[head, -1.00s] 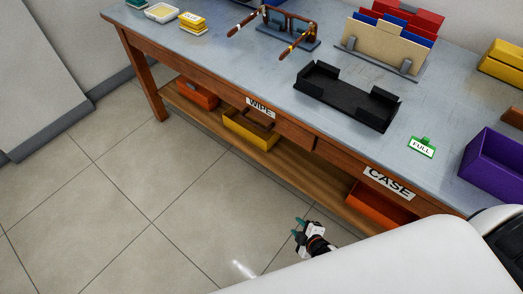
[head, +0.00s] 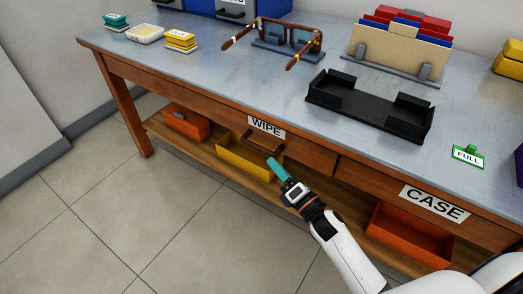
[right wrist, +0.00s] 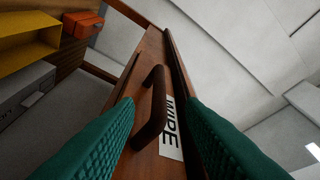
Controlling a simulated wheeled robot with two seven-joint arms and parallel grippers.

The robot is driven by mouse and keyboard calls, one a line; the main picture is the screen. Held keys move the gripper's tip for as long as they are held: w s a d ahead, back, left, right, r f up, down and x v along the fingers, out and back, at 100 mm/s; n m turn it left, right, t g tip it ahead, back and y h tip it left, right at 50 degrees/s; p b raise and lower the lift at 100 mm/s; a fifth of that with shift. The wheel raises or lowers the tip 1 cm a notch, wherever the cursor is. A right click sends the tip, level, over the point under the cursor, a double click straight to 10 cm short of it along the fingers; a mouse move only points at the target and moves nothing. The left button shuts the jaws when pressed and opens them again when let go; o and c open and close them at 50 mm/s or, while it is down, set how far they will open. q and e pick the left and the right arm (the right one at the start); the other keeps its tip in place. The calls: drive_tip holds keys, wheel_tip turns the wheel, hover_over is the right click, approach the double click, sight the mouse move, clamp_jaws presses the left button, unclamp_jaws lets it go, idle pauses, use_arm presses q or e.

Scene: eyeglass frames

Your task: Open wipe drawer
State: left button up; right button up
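The wipe drawer (head: 310,152) is a wooden front under the tabletop and looks closed. It has a white WIPE label (head: 266,127) and a brown bar handle (head: 262,145). My right gripper (head: 277,168) is just below and to the right of the handle in the head view. In the right wrist view the gripper (right wrist: 158,110) is open, with its green fingers apart. The handle (right wrist: 151,108) appears between them, ahead, with the WIPE label (right wrist: 170,130) beside it. I cannot tell any contact with the handle. My left gripper is out of view.
On the shelf below are a yellow bin (head: 235,163), an orange bin (head: 185,122) and another orange bin (head: 408,235). The tabletop holds eyeglasses (head: 285,38), a black tray (head: 368,105) and a file holder (head: 395,50). The floor in front is clear.

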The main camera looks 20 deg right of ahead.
sight(262, 149)
drive_tip(key=x, duration=0.7)
drive_tip(key=shift+w+b, duration=0.15)
drive_tip(key=shift+b, duration=0.15)
clamp_jaws()
